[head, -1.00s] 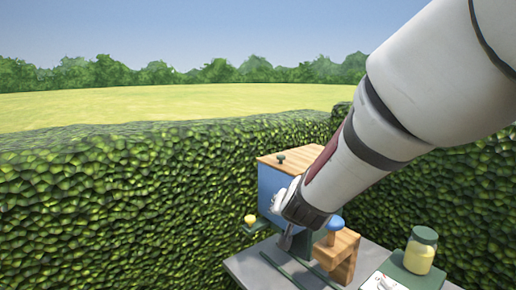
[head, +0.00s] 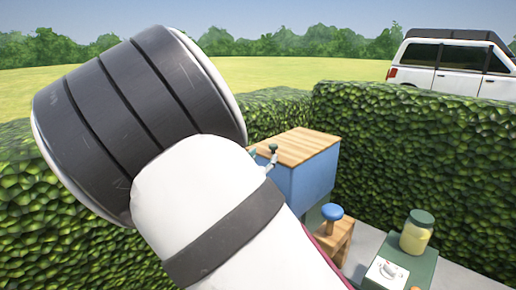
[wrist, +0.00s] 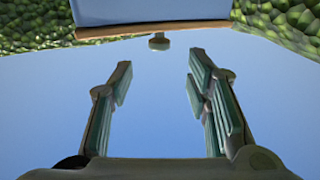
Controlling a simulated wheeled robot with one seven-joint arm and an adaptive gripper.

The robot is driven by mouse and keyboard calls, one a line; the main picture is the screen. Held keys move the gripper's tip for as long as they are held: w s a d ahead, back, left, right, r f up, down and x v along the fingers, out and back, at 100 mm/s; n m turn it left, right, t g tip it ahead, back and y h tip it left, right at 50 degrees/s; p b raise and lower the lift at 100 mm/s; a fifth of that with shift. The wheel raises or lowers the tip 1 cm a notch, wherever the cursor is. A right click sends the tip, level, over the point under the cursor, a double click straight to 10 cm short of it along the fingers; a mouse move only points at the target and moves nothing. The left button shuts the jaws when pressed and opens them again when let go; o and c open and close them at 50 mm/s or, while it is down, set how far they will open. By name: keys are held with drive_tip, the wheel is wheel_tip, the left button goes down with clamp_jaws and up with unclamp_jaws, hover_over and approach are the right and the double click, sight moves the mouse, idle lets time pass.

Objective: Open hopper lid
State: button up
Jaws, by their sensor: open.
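The hopper is a blue box (head: 300,183) with a wooden lid (head: 298,144) lying shut on its top. A small dark green knob (head: 273,148) stands on the lid near its left end. In the wrist view, the knob (wrist: 159,42) shows upside down on the lid's edge (wrist: 190,27), below the blue box wall (wrist: 150,10). My gripper (wrist: 160,64) is open and empty, with the knob just beyond the gap between its fingertips. In the head view, a fingertip shows beside the knob; my arm hides the rest of the gripper and the hopper's left side.
A blue-topped wooden piece (head: 332,212) stands in front of the hopper. A jar with a green lid (head: 417,232) and a white dial panel (head: 386,271) are on the right. Hedges (head: 410,150) close in behind. The air above the lid is clear.

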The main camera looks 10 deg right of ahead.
sight(272, 147)
drive_tip(key=x, duration=0.9)
drive_tip(key=shift+r, duration=0.1)
clamp_jaws()
